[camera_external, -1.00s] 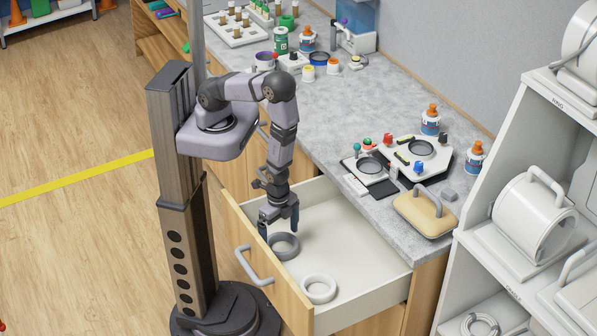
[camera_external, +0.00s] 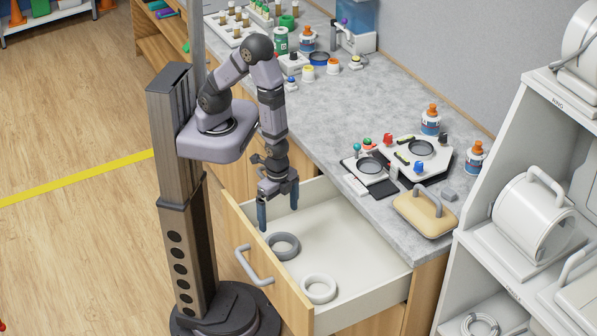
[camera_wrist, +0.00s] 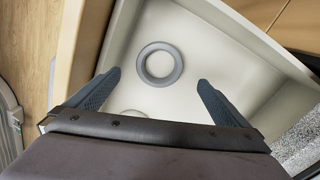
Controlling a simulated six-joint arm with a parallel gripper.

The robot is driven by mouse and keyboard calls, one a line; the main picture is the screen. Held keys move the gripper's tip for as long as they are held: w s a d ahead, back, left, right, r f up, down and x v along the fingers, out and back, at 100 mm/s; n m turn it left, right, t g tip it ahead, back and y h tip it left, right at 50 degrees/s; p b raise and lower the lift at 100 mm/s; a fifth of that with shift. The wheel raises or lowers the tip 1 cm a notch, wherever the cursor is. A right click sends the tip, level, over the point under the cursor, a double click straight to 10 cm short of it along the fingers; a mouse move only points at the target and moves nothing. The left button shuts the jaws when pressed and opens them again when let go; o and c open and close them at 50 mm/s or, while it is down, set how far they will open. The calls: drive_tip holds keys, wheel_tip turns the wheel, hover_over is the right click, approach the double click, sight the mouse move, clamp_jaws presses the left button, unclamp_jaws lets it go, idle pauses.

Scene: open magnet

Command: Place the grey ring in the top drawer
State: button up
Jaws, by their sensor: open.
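The grey ring (camera_external: 284,247) lies flat on the floor of the open top drawer (camera_external: 345,236), near the drawer's front left. It also shows whole in the wrist view (camera_wrist: 160,64). A white ring (camera_external: 319,289) lies in the same drawer, apart from the grey one, near the front.
The drawer's wooden front (camera_external: 266,262) has a grey handle (camera_external: 254,265). A white shelf (camera_external: 510,210) stands at the right.

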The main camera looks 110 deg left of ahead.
drive_tip(key=a+r+n, duration=0.2)
drive_tip(key=a+r, duration=0.3)
drive_tip(key=r, duration=0.3)
drive_tip(key=s+a+r+n, duration=0.1)
drive_tip(key=a+r+n, duration=0.2)
drive_tip(key=a+r, duration=0.3)
wheel_tip(320, 180, up, 2)
drive_tip(key=shift+s+r, duration=0.1)
drive_tip(key=shift+s, duration=0.05)
